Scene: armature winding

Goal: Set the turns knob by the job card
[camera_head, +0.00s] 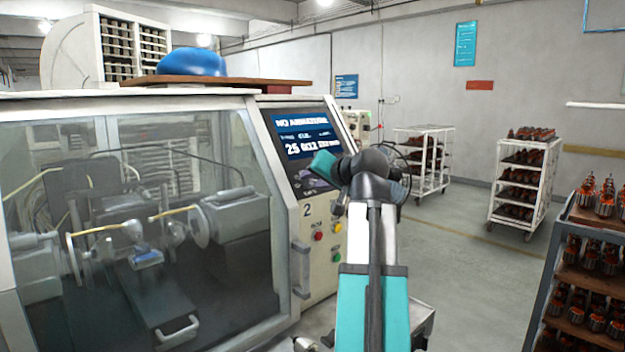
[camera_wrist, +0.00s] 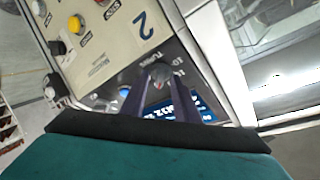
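The dark turns knob (camera_wrist: 160,73) sits on the machine's panel under an upside-down "TURNS" label in the wrist view. The two dark fingers of my gripper (camera_wrist: 160,88) reach to either side of it. I cannot tell whether they touch it. The knob's pointer setting is not readable. In the head view my arm and gripper cover the knob. The blue screen (camera_head: 308,138) reads "NO ARMATURE", with a partly blurred line starting "25" below. I cannot make out a job card on the machine.
The panel, marked 2, carries a red button (camera_head: 318,236), a yellow button (camera_head: 337,227) and a green button (camera_head: 336,255). A glazed winding enclosure (camera_head: 235,290) stands to the left. White trolleys (camera_head: 497,200) and a dark rack (camera_head: 549,290) hold armatures at right. Floor between is clear.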

